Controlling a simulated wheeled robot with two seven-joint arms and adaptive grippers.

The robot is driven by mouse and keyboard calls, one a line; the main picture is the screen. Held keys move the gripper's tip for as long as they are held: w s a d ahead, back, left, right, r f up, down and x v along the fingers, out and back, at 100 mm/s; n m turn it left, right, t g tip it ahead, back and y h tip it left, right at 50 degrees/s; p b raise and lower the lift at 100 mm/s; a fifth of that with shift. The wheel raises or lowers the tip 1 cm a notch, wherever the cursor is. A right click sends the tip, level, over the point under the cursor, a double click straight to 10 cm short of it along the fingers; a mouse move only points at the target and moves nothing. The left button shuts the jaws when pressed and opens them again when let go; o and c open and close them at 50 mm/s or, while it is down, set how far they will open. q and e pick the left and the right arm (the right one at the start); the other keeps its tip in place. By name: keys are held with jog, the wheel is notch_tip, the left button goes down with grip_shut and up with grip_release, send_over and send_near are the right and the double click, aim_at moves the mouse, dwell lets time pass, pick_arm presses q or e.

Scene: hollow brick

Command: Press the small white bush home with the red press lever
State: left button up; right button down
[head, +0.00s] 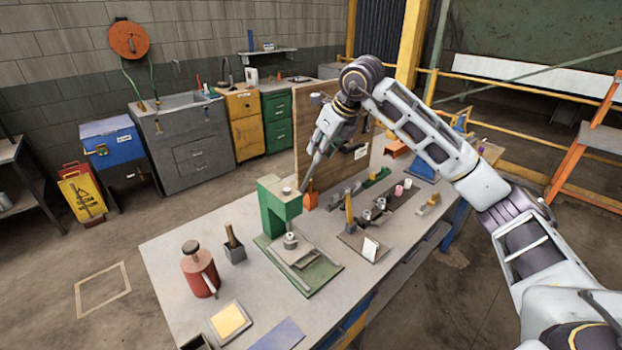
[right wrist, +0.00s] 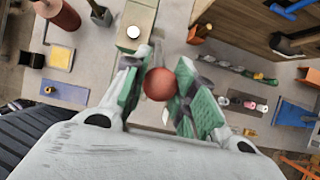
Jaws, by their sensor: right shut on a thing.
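The green press (head: 280,208) stands on the table on a green base plate. A grey lever rod (head: 312,170) slants up from it to my right gripper (head: 326,137). In the right wrist view, the lever's red ball knob (right wrist: 160,84) sits between the green pads of my right gripper (right wrist: 160,88), which is shut on it. The knob is hidden in the head view. A small pale cylinder (head: 291,240) is under the press head; I cannot tell whether the bush is part of it. My left gripper is not in view.
A red canister (head: 199,271) and a grey holder with a brush (head: 234,247) stand left of the press. A wooden board (head: 318,140) rises behind it. Several small parts lie to the right, with pink cylinders (head: 407,184) among them. A yellow pad (head: 230,320) lies in front.

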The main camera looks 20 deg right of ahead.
jog(key=shift+s+f+b, duration=0.15)
jog(key=shift+f+b, duration=0.1)
jog(key=shift+b, duration=0.05)
jog(key=shift+s+d+f+b, duration=0.35)
jog(key=shift+s+f+b, duration=0.25)
jog(key=shift+s+b, duration=0.25)
jog(key=shift+s+d+f+b, duration=0.3)
jog(key=shift+s+f+b, duration=0.25)
jog(key=shift+s+b, duration=0.3)
jog(key=shift+s+d+f+b, duration=0.1)
jog(key=shift+s+f+b, duration=0.05)
jog(key=shift+s+b, duration=0.2)
jog(key=shift+s+f, duration=0.1)
jog(key=shift+f, duration=0.05)
dwell(0.3)
jog(key=shift+s+d+f+b, duration=0.3)
jog(key=shift+s+f+b, duration=0.55)
jog(key=shift+b, duration=0.4)
jog(key=shift+s+d+f+b, duration=0.3)
jog(key=shift+s+f+b, duration=0.5)
jog(key=shift+b, duration=0.45)
jog(key=shift+s+f, duration=0.1)
jog(key=shift+f, duration=0.15)
